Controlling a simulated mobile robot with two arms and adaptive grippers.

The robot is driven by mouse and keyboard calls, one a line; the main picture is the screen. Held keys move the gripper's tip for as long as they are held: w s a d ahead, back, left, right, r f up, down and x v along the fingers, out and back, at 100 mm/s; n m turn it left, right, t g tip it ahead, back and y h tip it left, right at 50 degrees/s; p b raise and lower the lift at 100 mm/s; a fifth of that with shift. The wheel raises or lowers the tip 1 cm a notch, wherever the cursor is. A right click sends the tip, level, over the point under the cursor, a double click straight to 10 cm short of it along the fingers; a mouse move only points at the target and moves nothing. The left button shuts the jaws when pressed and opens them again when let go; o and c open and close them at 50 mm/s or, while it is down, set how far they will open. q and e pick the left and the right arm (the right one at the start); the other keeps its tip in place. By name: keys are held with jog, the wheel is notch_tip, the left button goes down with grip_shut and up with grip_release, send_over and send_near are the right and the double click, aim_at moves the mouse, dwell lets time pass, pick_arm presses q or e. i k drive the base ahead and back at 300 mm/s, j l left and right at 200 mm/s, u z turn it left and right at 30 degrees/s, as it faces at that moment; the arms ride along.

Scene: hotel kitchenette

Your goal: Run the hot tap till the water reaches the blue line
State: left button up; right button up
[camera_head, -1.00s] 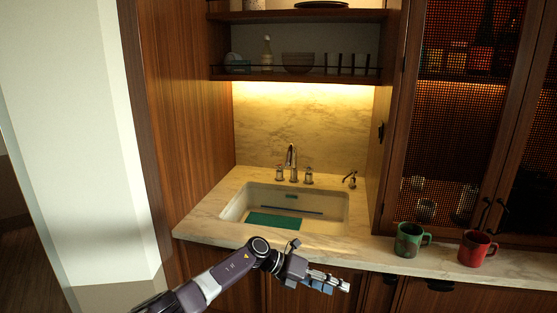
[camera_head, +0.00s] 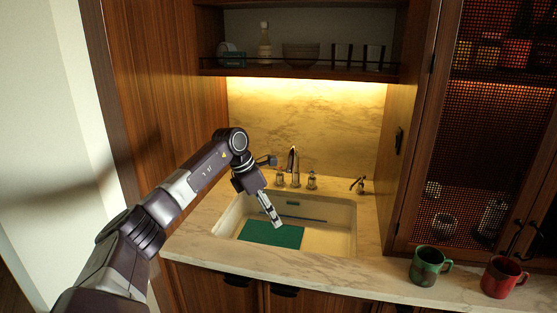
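The sink (camera_head: 345,215) is a pale basin set in the marble counter. A thin blue line (camera_head: 305,219) runs across its back wall. I see no water running from the tap spout (camera_head: 293,160) behind it. A left tap handle (camera_head: 280,180) and a right tap handle (camera_head: 312,180) flank the spout. My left gripper (camera_head: 279,225) points down over the basin, in front of the taps and apart from them. Its fingers show as one narrow shape, so I cannot tell their opening. My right gripper is out of view.
A green mat (camera_head: 272,234) lies at the basin's left. A small side tap (camera_head: 358,184) stands at the back right. A green mug (camera_head: 427,266) and a red mug (camera_head: 501,277) stand on the counter at right. A shelf (camera_head: 310,72) hangs above; a wood panel rises at left.

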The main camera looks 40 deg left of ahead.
aim_at(280, 169)
jog(key=i+j, duration=0.35)
jog(key=j, duration=0.15)
jog(key=i+j, duration=0.7)
jog(key=j, duration=0.25)
